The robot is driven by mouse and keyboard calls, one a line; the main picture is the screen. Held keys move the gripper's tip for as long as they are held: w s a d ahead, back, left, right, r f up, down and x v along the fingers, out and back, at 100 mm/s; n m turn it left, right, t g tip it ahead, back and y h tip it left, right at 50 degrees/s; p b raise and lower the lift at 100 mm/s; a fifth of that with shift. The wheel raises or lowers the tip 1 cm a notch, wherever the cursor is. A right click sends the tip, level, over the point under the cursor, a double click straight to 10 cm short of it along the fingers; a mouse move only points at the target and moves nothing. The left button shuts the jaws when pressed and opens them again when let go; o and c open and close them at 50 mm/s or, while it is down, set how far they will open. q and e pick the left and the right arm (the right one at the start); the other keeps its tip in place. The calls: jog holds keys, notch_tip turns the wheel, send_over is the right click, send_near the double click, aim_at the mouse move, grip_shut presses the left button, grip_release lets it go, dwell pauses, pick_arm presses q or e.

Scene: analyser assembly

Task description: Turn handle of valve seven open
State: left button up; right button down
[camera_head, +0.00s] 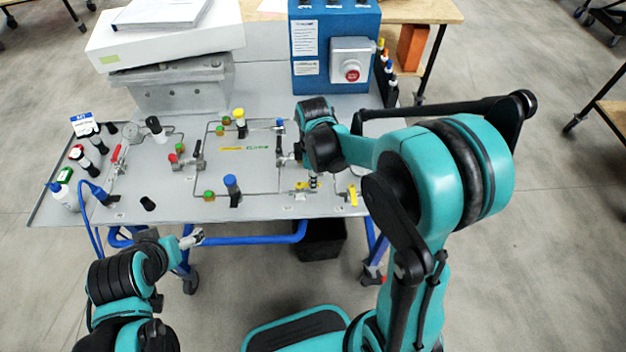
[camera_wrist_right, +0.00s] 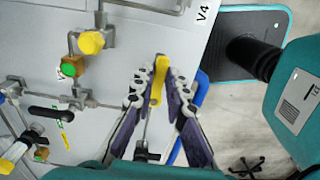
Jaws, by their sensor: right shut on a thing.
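In the right wrist view my right gripper (camera_wrist_right: 158,78) has its two fingers closed on a slim yellow handle (camera_wrist_right: 157,92), one finger on each side. The handle stands between the fingertips over the grey panel (camera_wrist_right: 190,55). I cannot read a number for this valve. In the head view the right hand is over the right part of the panel (camera_head: 150,205), and its fingers are hard to make out behind the dark wrist. My left gripper (camera_head: 191,238) is low in front of the panel's front edge, away from the valves; its jaw state is unclear.
A black handle (camera_wrist_right: 50,113) lies further left. A blue box with a red button (camera_head: 351,72) stands behind the panel.

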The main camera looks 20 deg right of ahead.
jog(key=shift+w, duration=0.1)
dwell(0.3)
jog(key=c, duration=1.5)
grip_release()
jog(key=shift+c, duration=0.2)
notch_tip(320, 180, up, 12)
